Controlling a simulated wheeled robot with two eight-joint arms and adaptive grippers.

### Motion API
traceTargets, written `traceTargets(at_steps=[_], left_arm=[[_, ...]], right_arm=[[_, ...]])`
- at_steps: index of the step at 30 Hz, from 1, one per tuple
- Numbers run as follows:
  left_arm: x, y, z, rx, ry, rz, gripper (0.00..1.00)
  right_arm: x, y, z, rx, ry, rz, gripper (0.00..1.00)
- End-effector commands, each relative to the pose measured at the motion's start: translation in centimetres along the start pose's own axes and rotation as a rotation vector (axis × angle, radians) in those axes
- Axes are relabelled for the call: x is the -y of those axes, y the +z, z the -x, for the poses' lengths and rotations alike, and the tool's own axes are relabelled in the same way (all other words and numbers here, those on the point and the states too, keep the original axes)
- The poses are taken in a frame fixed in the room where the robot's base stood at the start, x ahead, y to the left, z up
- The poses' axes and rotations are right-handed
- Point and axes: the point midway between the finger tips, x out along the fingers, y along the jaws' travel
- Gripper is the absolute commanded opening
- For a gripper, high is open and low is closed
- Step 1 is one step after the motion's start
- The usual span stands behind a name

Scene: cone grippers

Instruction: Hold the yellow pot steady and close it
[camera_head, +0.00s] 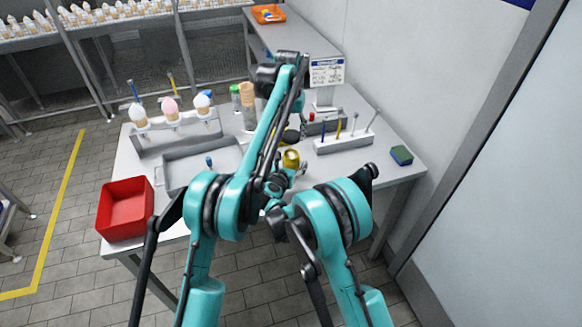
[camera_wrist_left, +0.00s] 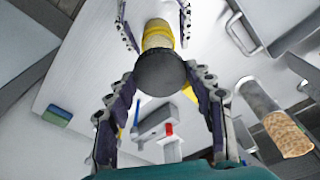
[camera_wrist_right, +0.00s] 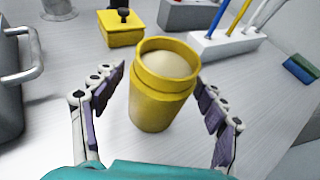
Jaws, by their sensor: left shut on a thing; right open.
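The yellow pot (camera_head: 291,158) stands on the table. In the right wrist view the pot (camera_wrist_right: 163,95) is upright and open at the top, with pale contents. My right gripper (camera_wrist_right: 158,80) is open, its fingers on either side of the pot with gaps. My left gripper (camera_wrist_left: 155,85) is shut on a dark round lid (camera_wrist_left: 160,72). In the left wrist view the lid is nearer the camera than the pot (camera_wrist_left: 158,35) and overlaps its edge. In the head view my arms hide much of both grippers.
A grey tray (camera_head: 170,174) and a red bin (camera_head: 107,212) lie left of the pot. A pen stand (camera_head: 345,144) and a blue-green block (camera_head: 402,155) are to the right. A yellow block with a black knob (camera_wrist_right: 122,34) is behind the pot. A cone rack (camera_head: 150,143) stands at the back left.

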Motion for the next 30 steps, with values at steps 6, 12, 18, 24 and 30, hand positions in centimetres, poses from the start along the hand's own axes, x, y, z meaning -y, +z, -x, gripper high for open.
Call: traceTargets(at_steps=[6,12,18,24,30], left_arm=[[0.0,0.0,0.0,0.000,0.000,0.000,0.44],[0.0,0.0,-0.1,0.000,0.000,0.000,0.44],[0.0,0.3,-2.6,0.000,0.000,0.000,0.44],[0.0,0.6,-4.8,0.000,0.000,0.000,0.44],[0.0,0.6,-4.9,0.000,0.000,0.000,0.44]], right_arm=[[0.0,0.0,0.0,0.000,0.000,0.000,0.31],[0.0,0.0,0.0,0.000,0.000,0.000,0.00],[0.0,0.0,0.0,0.000,0.000,0.000,0.00],[0.0,0.0,0.0,0.000,0.000,0.000,0.00],[0.0,0.0,0.0,0.000,0.000,0.000,0.00]])
